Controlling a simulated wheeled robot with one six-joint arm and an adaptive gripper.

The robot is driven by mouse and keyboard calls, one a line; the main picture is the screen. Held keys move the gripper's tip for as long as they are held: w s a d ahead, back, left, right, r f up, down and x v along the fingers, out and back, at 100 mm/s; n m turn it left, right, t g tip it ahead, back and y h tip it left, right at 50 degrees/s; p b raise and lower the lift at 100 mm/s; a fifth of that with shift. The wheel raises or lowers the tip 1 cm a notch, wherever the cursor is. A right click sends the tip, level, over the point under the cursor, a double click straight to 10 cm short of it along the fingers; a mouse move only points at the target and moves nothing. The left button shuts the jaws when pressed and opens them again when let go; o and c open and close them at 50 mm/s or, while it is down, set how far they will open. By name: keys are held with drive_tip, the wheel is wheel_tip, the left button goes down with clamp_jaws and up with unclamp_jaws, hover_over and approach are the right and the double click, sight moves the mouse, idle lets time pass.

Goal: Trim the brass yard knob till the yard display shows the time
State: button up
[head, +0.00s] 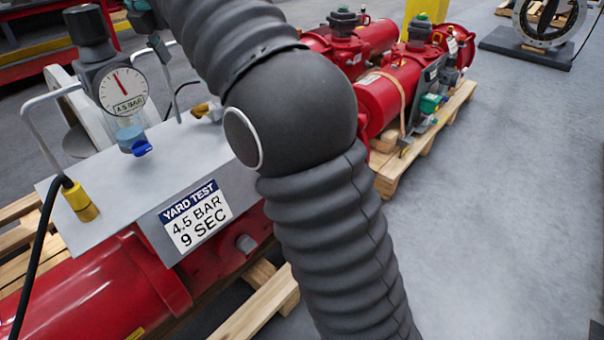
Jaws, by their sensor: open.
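A plate sign (196,215) on the grey box's front reads "YARD TEST 4.5 BAR 9 SEC". A small brass-coloured fitting (200,109) sits at the back of the grey box top, close to my arm; I cannot tell whether it is the yard knob. A round white gauge (123,91) with a red needle and a "4.5 BAR" label stands at the back left. No display showing a time can be made out. My dark ribbed arm crosses the middle of the view and hides what is behind it. My gripper is out of view.
The grey box (110,180) sits over a red actuator cylinder (85,290) on a wooden pallet. A yellow connector (80,200) with a black cable stands on its left. More red actuators (400,85) lie on a pallet behind. The floor at right (510,220) is clear.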

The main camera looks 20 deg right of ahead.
drive_tip(key=s+d+f+m+y+b, duration=0.1)
drive_tip(key=s+d+f+m+b, duration=0.2)
drive_tip(key=s+d+f+m, duration=0.5)
drive_tip(key=s+d+f+m+t+b, duration=0.1)
drive_tip(key=s+d+f+m+b, duration=0.2)
drive_tip(key=s+d+f+m, duration=0.5)
drive_tip(key=s+d+m, duration=0.2)
drive_tip(key=s+m, duration=0.2)
drive_tip(key=s, duration=0.2)
drive_tip(key=shift+y, duration=0.4)
drive_tip(key=shift+d+m, duration=0.1)
drive_tip(key=shift+m, duration=0.2)
drive_tip(key=s+d+f+m+p, duration=0.2)
drive_tip(key=s+d+f+m, duration=0.1)
drive_tip(key=s+f+m, duration=0.5)
drive_tip(key=shift+s+f+m+t, duration=0.3)
drive_tip(key=shift+s+m, duration=0.1)
drive_tip(key=shift+s, duration=0.85)
